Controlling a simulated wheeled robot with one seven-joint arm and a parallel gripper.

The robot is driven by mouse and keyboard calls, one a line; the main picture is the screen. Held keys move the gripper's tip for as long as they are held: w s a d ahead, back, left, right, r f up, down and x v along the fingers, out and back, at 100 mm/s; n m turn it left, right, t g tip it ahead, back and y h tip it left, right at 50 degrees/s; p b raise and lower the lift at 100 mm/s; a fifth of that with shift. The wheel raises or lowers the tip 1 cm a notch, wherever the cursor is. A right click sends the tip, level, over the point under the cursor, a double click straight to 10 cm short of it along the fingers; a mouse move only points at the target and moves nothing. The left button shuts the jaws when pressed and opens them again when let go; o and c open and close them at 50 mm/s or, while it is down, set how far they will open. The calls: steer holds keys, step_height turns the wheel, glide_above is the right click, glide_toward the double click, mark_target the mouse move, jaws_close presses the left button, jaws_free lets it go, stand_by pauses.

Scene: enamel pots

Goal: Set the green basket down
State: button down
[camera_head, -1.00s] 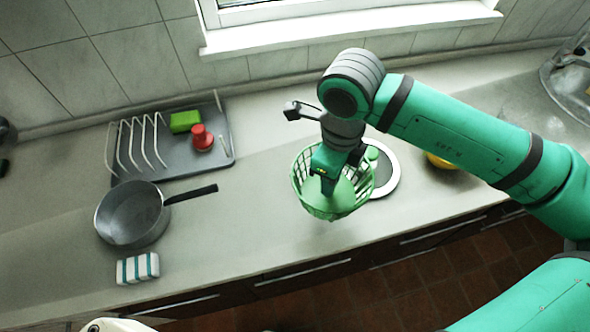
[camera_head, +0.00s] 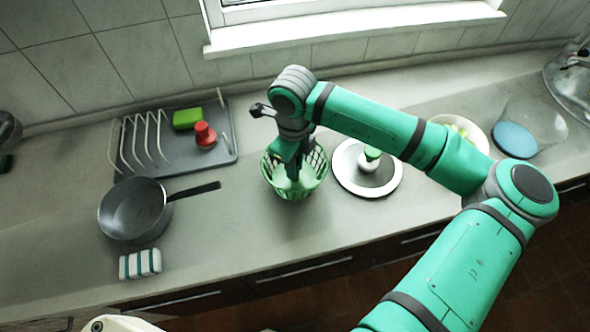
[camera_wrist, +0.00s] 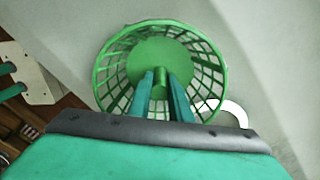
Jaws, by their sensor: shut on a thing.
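The green basket (camera_head: 318,172) is a round, open-mesh basket in the middle of the counter area in the head view. It also shows in the wrist view (camera_wrist: 205,55), upright, with a solid round bottom. My gripper (camera_head: 292,178) reaches down inside the basket. In the wrist view my gripper (camera_wrist: 160,82) has its two fingers shut on a short green post at the basket's middle. The basket is at or just above the grey counter (camera_head: 250,225); I cannot tell whether it touches.
A white-rimmed round plate (camera_head: 345,183) with a green-topped item stands just right of the basket. A bowl (camera_head: 478,135) and a blue disc (camera_head: 514,140) are further right.

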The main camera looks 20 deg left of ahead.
mark_target(305, 183)
steer(key=shift+d+f, duration=0.1)
steer(key=shift+f, duration=1.05)
steer(key=shift+f, duration=0.1)
steer(key=c, duration=1.6)
jaws_free()
